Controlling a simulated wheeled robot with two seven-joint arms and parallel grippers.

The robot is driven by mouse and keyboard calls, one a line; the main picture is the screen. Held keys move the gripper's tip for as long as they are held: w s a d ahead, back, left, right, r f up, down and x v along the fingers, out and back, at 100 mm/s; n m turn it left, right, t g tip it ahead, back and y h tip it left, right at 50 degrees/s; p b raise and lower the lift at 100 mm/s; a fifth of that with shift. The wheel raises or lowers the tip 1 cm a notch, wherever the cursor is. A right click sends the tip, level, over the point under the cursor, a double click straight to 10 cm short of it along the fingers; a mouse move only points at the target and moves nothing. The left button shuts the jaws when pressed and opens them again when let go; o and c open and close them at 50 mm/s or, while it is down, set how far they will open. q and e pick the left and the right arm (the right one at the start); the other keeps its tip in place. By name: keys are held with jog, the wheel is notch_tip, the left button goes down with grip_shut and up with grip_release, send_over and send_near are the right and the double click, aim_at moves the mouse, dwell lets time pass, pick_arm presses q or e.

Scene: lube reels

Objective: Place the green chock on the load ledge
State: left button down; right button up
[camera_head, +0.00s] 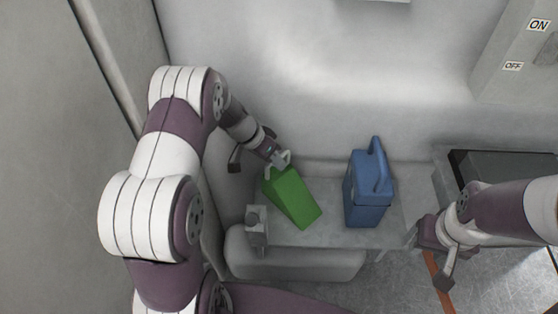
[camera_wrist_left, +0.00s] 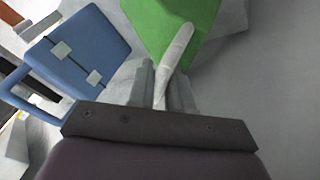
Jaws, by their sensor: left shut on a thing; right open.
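The green chock (camera_head: 292,197) is a wedge-like green block with a pale handle at its upper end. It is tilted over the left part of the grey ledge (camera_head: 335,228); I cannot tell whether it touches the ledge. My left gripper (camera_head: 280,160) is shut on its handle. In the left wrist view the gripper (camera_wrist_left: 165,85) holds the pale handle, with the green chock (camera_wrist_left: 172,22) beyond the fingers. My right gripper (camera_head: 438,262) is open and empty, to the right of the ledge.
A blue jug-like container (camera_head: 368,188) with a handle stands on the ledge right of the chock, and shows at left in the left wrist view (camera_wrist_left: 80,52). A grey bracket (camera_head: 257,225) is at the ledge's left end. A dark-topped box (camera_head: 495,165) is at right.

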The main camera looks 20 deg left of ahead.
pick_arm(q)
jog(key=shift+w+d, duration=0.3)
jog(key=shift+d, duration=0.25)
jog(key=shift+a+f, duration=0.1)
jog(key=shift+f, duration=0.45)
jog(key=c, duration=1)
grip_release()
jog(key=shift+s, duration=0.1)
jog(key=shift+c, duration=0.2)
jog(key=v, duration=1.2)
